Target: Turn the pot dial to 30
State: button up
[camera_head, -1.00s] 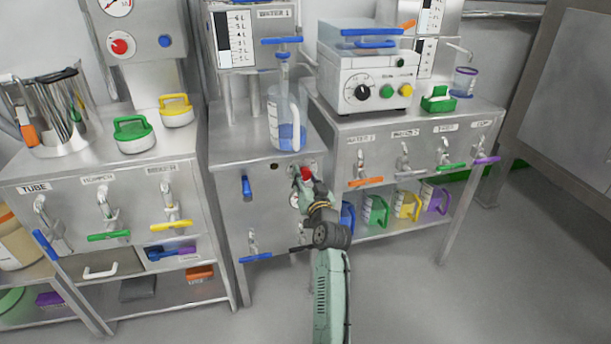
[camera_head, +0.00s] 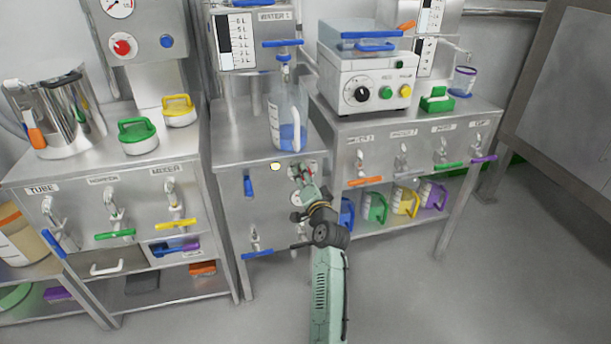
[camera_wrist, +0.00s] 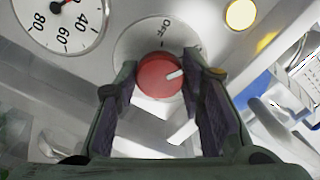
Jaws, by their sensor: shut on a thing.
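The pot dial is a red round knob (camera_wrist: 153,82) with a white pointer mark, on a pale round plate lettered OFF, in the wrist view. The pointer is turned away from the OFF tick, toward the right finger. My gripper (camera_wrist: 160,66) is shut on the knob, one dark finger on each side. In the head view my gripper (camera_head: 303,176) is at the front panel of the middle steel cabinet (camera_head: 228,205) and hides most of the dial. No number 30 is readable on the dial plate.
A white gauge (camera_wrist: 55,22) with a red needle is beside the dial. A yellow lamp (camera_wrist: 241,14) is on its other side. A clear jug (camera_head: 289,112) stands on the cabinet above my gripper. A blue-handled valve (camera_head: 257,254) is low on the panel. Floor to the right is clear.

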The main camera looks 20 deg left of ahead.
jog(key=shift+r, duration=0.15)
jog(key=o, duration=1.1)
jog(key=shift+o, duration=0.2)
jog(key=v, duration=1.2)
